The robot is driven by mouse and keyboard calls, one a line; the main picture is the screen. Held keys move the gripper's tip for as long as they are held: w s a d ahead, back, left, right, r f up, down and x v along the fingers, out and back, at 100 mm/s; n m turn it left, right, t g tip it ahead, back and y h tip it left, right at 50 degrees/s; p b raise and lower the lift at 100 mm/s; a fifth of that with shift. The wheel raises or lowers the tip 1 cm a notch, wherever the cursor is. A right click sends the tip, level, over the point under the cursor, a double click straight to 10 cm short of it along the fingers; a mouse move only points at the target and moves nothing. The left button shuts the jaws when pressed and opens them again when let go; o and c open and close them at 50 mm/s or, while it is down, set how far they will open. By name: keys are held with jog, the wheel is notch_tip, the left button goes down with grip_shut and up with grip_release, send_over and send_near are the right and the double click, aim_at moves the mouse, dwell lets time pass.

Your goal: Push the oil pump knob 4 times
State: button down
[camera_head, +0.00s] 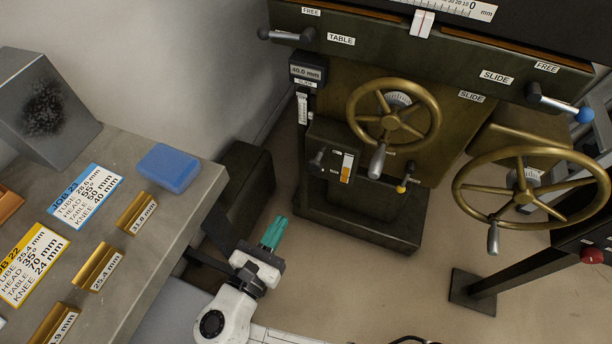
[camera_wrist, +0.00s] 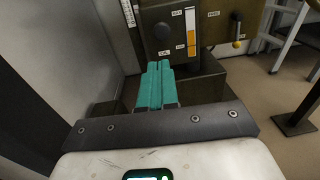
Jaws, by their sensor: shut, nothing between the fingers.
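A dark box on the machine's column carries a dark round knob (camera_head: 318,159), seemingly the oil pump knob, beside a sight gauge (camera_head: 347,168) with an amber lower part. In the wrist view the knob (camera_wrist: 162,31) and gauge (camera_wrist: 191,33) show just above my fingertips. My gripper (camera_head: 277,224) has teal fingers, shut and empty. It points toward the machine and is apart from the knob, lower and to its left in the head view. The fingers (camera_wrist: 159,66) show side by side in the wrist view.
A brass handwheel (camera_head: 433,106) is right of the box, and a small yellow-tipped lever (camera_head: 403,187) is below it. A second handwheel (camera_head: 465,187) is farther right. A bench (camera_head: 190,212) with job cards and a blue block (camera_head: 168,168) stands left. Floor is open at lower right.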

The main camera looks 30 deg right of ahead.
jog(key=b, duration=0.1)
send_near(311, 167)
jog(key=x, duration=0.5)
jog(key=shift+d+f, duration=0.15)
jog(key=shift+d, duration=0.1)
jog(key=shift+w+d, duration=0.4)
jog(key=shift+d, duration=0.2)
jog(key=shift+p+x, duration=0.3)
jog(key=shift+x, duration=1)
jog(key=shift+w, duration=0.1)
